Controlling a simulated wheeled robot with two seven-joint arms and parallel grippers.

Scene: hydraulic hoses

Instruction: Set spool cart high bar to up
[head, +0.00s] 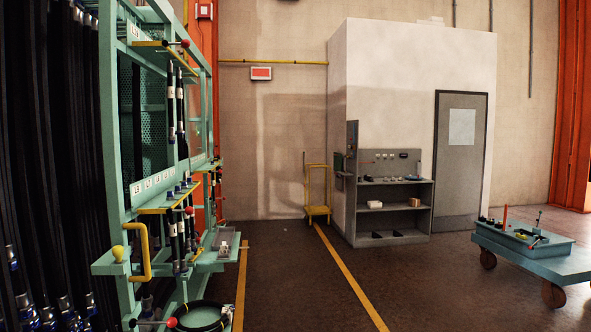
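A green metal frame (117,150) stands close on the left, with hoses hanging on it. I cannot tell for sure whether it is the spool cart. Near its top is a yellow bracket (150,44) with a short bar ending in a red knob (185,43). A similar red knob (189,210) sits at mid height, and another red knob (171,322) is at the bottom. Which bar is the high bar, and whether it is up or down, I cannot tell. Neither of my grippers is in view.
A yellow handle (148,252) sticks out of the frame's near side. A blue cart (555,264) with tools stands at the right. A grey shelf unit (395,190) and a small yellow trolley (318,210) stand at the back. The middle floor (300,290) is clear.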

